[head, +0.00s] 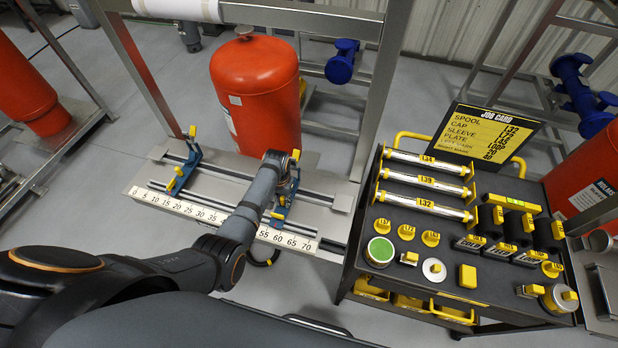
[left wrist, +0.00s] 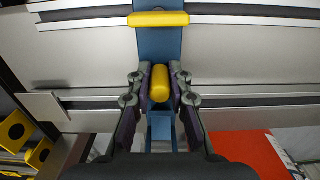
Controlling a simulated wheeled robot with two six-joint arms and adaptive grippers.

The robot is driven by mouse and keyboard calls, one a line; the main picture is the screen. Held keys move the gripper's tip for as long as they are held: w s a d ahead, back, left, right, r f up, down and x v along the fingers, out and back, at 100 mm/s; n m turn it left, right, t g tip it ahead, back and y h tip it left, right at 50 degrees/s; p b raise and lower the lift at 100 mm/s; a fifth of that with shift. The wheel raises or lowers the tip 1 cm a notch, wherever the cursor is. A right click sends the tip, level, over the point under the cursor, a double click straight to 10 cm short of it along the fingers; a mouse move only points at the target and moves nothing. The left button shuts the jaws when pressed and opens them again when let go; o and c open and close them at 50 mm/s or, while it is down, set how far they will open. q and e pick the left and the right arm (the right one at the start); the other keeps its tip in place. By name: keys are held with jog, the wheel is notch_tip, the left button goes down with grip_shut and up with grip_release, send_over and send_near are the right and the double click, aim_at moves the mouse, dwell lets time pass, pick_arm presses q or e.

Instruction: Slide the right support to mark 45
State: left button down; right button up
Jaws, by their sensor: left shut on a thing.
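The right support (head: 283,205) is a blue slide with yellow parts, standing across the two rails of the metal bench. My left gripper (head: 278,165) is over it and partly hides it. In the left wrist view, the gripper's fingers (left wrist: 159,88) are shut on the yellow knob (left wrist: 160,76) of the blue support (left wrist: 158,42). The white scale (head: 190,208) runs along the bench front, with numbers from 0 to 70. My right gripper is not in view.
The left support (head: 186,168) stands on the same rails near the low marks. A red tank (head: 254,90) stands behind the bench. A black cart (head: 420,250) with tubes, yellow-tagged parts and a job card (head: 490,132) is close to the right.

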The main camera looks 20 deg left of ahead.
pick_arm(q)
jog(key=shift+w+a+r, duration=0.1)
jog(key=shift+a, duration=0.75)
jog(key=shift+a+p, duration=0.3)
jog(key=shift+a, duration=0.65)
jog(key=shift+a, duration=0.1)
jog(key=shift+a, duration=1.5)
jog(key=shift+w+a, duration=0.1)
jog(key=shift+a, duration=0.1)
